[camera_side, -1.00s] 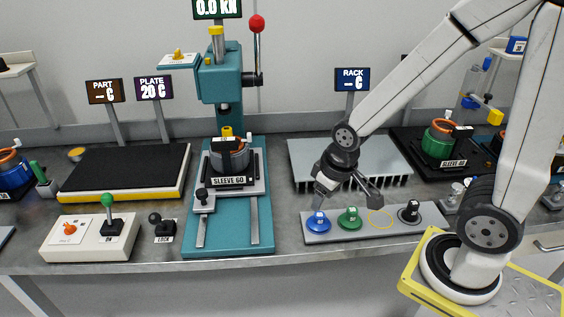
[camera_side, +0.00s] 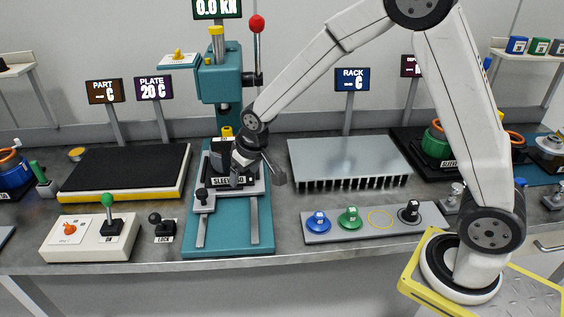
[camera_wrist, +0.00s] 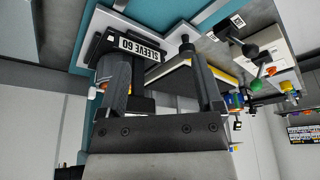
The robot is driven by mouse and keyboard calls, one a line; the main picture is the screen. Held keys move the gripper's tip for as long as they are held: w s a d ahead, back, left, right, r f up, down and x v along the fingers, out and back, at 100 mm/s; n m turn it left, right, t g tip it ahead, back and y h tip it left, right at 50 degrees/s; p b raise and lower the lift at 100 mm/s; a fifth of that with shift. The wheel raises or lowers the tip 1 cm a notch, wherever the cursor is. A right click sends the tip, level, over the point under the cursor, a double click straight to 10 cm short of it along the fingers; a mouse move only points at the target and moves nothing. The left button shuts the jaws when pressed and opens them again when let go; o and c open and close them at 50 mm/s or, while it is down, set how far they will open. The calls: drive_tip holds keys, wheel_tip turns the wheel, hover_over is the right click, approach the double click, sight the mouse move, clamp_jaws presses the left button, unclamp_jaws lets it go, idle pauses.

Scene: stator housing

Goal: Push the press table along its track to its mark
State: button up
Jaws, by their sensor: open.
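The press table (camera_side: 256,187) is a pale grey plate on two rails of the teal press base (camera_side: 232,240). The label also shows in the wrist view (camera_wrist: 138,46). My gripper (camera_side: 258,178) is open and hangs over the table's right part, hiding some of the label and housing. In the wrist view its open fingers (camera_wrist: 155,62) have the label beyond them. I cannot tell whether they touch anything. I cannot make out the mark.
A black knob (camera_side: 202,192) stands at the table's front left. The red-tipped press lever (camera_side: 257,25) rises behind. A control box (camera_side: 92,236) and lock lever (camera_side: 163,230) stand left, a grey tray of knobs (camera_side: 340,232) and finned rack (camera_side: 345,160) right. The front rails are clear.

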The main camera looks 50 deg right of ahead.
approach(202, 192)
wheel_tip(202, 192, down, 2)
drive_tip(key=shift+w+t, duration=0.15)
drive_tip(key=shift+t, duration=0.15)
drive_tip(key=shift+w+f, duration=0.1)
drive_tip(key=shift+f, duration=0.1)
drive_tip(key=shift+x, duration=3.7)
clamp_jaws()
